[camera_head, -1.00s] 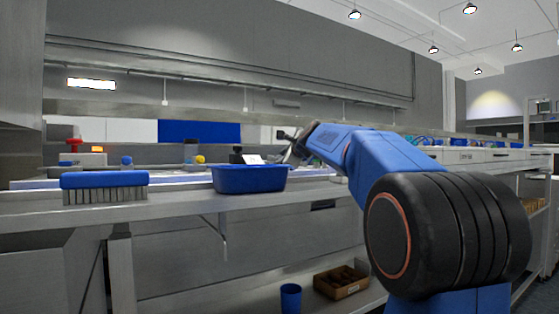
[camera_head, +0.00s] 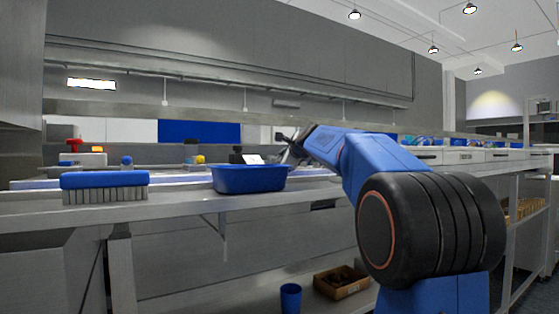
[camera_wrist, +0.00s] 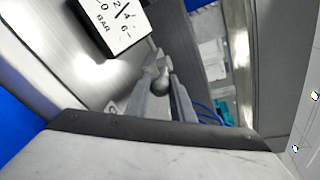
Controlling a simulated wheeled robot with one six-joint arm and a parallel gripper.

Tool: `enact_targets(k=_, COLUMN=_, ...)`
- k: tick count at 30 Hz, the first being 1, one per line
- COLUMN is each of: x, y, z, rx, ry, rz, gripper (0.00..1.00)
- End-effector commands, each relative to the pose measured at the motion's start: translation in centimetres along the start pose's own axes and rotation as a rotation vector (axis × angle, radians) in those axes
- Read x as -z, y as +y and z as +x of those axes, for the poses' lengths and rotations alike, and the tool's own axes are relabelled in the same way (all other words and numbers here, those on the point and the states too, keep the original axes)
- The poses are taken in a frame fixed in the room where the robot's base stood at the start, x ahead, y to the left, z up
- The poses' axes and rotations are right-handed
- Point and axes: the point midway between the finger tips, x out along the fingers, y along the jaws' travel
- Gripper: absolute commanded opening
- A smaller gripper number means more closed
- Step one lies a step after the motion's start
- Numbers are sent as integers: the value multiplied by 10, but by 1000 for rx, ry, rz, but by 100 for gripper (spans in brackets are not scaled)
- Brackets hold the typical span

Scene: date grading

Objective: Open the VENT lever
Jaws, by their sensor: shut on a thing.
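In the wrist view my gripper (camera_wrist: 166,98) is shut on a small grey lever, with its rounded knob (camera_wrist: 161,82) showing between the fingertips. I take this to be the VENT lever, but no VENT label is readable. A white pressure gauge plate (camera_wrist: 118,22) marked BAR is just beyond the knob, up and to the left. In the head view my gripper (camera_head: 289,146) is above the bench, behind the blue bin, and the lever cannot be made out there. Much of the lever's lower part is hidden by the gripper.
A blue bin (camera_head: 248,181) and a blue-backed brush (camera_head: 104,186) stand at the front of the steel bench (camera_head: 190,207). Below are a blue cup (camera_head: 290,298) and a brown box (camera_head: 341,288). A teal item (camera_wrist: 226,112) lies right of my gripper.

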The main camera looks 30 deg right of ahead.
Motion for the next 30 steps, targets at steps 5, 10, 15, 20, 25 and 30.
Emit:
enact_targets(k=5, x=8, y=-1, z=3, rx=-42, ry=-48, rz=-10, gripper=0)
enact_targets(k=10, x=14, y=-5, z=5, rx=-85, ry=-123, rz=-29, gripper=0)
enact_targets(k=15, x=19, y=-10, z=8, rx=-139, ry=-215, rz=-53, gripper=0)
enact_targets(k=20, x=21, y=-13, z=9, rx=-178, ry=-282, rz=-71, gripper=0)
enact_targets(k=25, x=22, y=-14, z=9, rx=-194, ry=-311, rz=-81, gripper=0)
enact_targets(k=30, x=22, y=-14, z=8, rx=-195, ry=-313, rz=-81, gripper=0)
